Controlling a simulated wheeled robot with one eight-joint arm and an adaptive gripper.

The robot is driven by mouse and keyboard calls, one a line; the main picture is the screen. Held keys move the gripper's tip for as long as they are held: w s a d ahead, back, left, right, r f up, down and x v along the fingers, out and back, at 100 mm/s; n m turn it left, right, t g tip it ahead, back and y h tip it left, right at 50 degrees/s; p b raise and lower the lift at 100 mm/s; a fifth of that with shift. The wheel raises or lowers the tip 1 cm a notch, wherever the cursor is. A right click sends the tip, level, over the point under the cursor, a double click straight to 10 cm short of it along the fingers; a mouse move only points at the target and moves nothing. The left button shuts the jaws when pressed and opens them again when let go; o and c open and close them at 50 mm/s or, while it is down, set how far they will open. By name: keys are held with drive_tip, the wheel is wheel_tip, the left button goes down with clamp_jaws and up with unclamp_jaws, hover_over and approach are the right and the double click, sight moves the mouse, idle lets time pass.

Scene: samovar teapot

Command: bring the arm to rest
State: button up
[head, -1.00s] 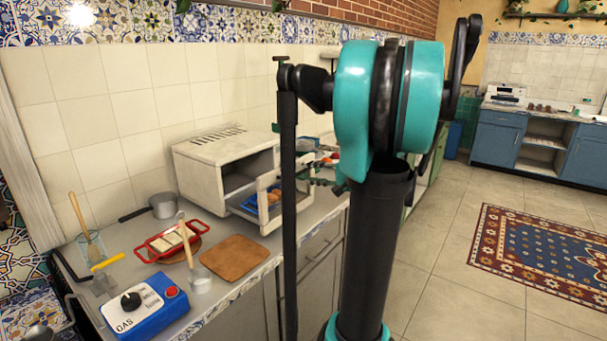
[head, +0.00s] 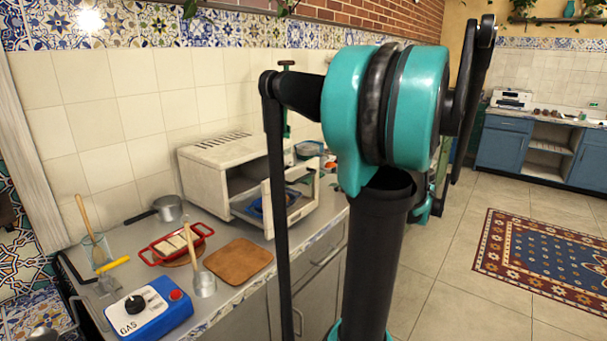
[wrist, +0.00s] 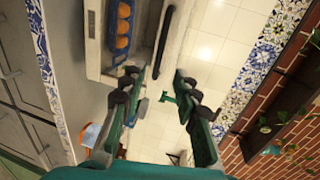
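My arm rises in the middle of the head view, with its teal joint (head: 342,125) in front of the counter and a thin dark link hanging across the oven. My gripper (wrist: 164,74) shows in the wrist view with its two fingers apart and nothing between them. A white oven (head: 225,160) stands on the counter with its door open. A blue tray with several orange-brown pieces (wrist: 122,30) is in the oven in the wrist view. In the head view, my gripper is mostly hidden behind my arm.
The counter holds a wooden board (head: 240,262), a red-handled tray (head: 165,248), a grey pot (head: 168,208) and a blue gas box (head: 148,312). A green valve (wrist: 168,98) is on the tiled wall. Open floor with a patterned rug (head: 545,255) lies right.

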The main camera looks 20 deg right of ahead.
drive_tip(key=s+a+f+n+g+h, duration=0.2)
drive_tip(key=s+a+f+n+g, duration=0.3)
drive_tip(key=a+f, duration=0.8)
drive_tip(key=s+a+f+n+g+h, duration=0.1)
drive_tip(key=s+f+n+g+h, duration=0.2)
drive_tip(key=s+f, duration=0.9)
drive_tip(key=s+n+h, duration=0.1)
drive_tip(key=n+h, duration=0.1)
drive_tip(key=h, duration=0.2)
drive_tip(key=shift+a+f+n, duration=0.2)
drive_tip(key=shift+f+n, duration=0.1)
drive_tip(key=shift+n, duration=0.1)
